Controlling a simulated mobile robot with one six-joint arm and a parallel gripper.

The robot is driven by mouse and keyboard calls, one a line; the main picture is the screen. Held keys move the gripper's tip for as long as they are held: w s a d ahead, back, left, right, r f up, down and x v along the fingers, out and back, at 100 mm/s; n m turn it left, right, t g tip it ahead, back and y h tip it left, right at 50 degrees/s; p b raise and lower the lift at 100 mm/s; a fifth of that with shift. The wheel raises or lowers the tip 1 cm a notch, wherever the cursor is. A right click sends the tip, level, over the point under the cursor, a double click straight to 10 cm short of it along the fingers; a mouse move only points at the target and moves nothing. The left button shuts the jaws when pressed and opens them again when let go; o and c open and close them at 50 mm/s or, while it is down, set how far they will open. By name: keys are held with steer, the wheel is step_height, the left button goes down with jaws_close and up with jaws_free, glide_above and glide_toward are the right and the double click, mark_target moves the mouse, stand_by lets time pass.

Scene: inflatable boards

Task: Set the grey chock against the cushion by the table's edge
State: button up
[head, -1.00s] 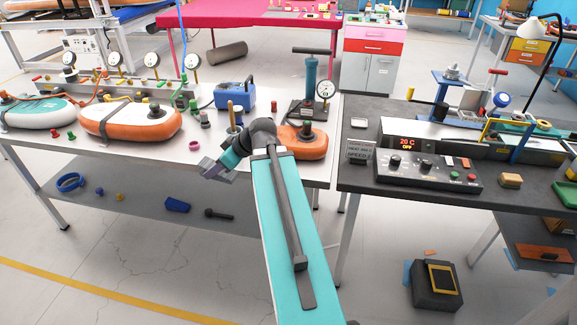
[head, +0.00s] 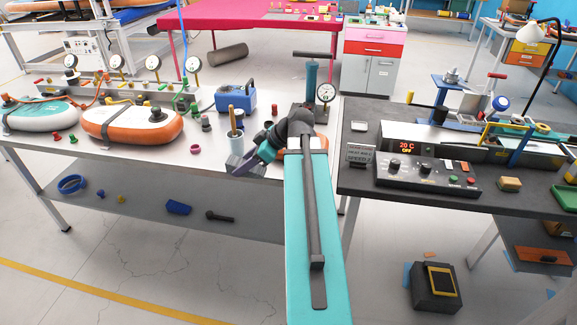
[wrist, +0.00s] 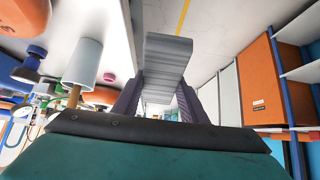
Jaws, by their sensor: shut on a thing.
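My gripper (head: 250,162) is shut on the grey chock (wrist: 167,58), a ribbed grey block between the two dark fingers in the wrist view. In the head view the chock (head: 235,166) is low over the white table's front part. The orange cushion at the table's right end is mostly hidden behind my arm in the head view. An orange rounded body (wrist: 22,18) shows at the left of the wrist view; I cannot tell for certain which cushion it is. A white-and-orange cushion (head: 130,125) and a teal-and-white one (head: 42,115) lie further left.
A cup (head: 236,143) with a wooden handle stands close behind my gripper. A dark bench (head: 362,180) with a heater stands right.

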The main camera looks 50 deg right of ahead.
steer(key=s+d+p, duration=0.1)
steer(key=d, duration=0.4)
steer(key=s+d+f+p, duration=0.1)
steer(key=d, duration=0.4)
steer(key=s+d+p, duration=0.1)
steer(key=d, duration=0.4)
steer(key=shift+d+f, duration=0.2)
steer(key=shift+f, duration=0.05)
steer(key=shift+f+p, duration=0.15)
steer(key=shift+p, duration=0.2)
steer(key=shift+f+p, duration=0.55)
steer(key=shift+f, duration=1.05)
steer(key=shift+f+b, duration=0.65)
steer(key=shift+b, duration=0.05)
steer(key=o, duration=0.8)
